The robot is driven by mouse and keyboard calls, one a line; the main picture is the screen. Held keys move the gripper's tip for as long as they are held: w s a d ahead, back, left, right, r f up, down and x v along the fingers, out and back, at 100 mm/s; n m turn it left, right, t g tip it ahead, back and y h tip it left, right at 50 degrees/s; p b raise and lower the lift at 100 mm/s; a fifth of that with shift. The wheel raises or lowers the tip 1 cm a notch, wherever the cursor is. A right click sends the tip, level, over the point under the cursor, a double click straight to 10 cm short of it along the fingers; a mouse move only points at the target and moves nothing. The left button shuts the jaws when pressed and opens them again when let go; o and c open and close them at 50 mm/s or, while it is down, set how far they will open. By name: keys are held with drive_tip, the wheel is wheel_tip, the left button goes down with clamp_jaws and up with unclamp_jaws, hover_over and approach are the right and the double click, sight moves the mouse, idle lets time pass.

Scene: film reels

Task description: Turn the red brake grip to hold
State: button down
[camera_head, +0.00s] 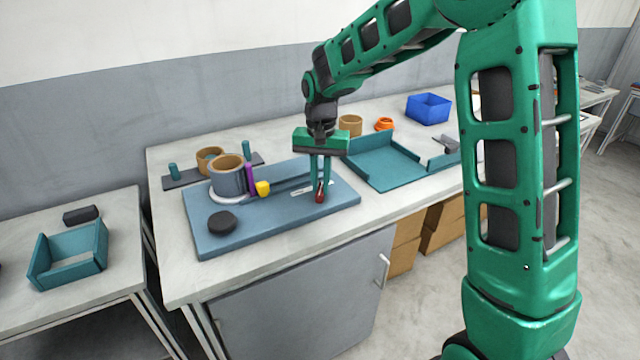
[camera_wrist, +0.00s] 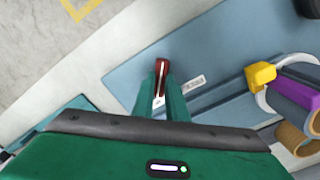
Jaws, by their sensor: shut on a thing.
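The red brake grip (camera_head: 320,196) sits near the right end of the blue-grey base board (camera_head: 215,244) on the table. It also shows in the wrist view (camera_wrist: 161,65) with a white stripe along it. My gripper (camera_head: 320,184) points straight down over it, with its green fingers (camera_wrist: 160,98) shut on the grip's sides. The fingers hide part of the grip. A white label (camera_wrist: 193,82) lies on the board beside the grip, but its marks are too small to read.
On the board are a grey reel cup (camera_head: 228,182), a purple post (camera_head: 250,178), a yellow knob (camera_head: 263,188) and a black disc (camera_head: 222,222). A teal tray (camera_head: 385,178) stands to the right, with a blue bin (camera_head: 428,108) behind.

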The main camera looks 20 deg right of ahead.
sight(320, 188)
drive_tip(key=shift+w+r+m, duration=0.2)
drive_tip(key=shift+m, duration=0.5)
drive_tip(key=c, duration=1.8)
unclamp_jaws()
drive_tip(key=shift+o, duration=0.2)
drive_tip(key=shift+s+f, duration=0.1)
wheel_tip(320, 188, up, 11)
drive_tip(key=shift+f, duration=0.15)
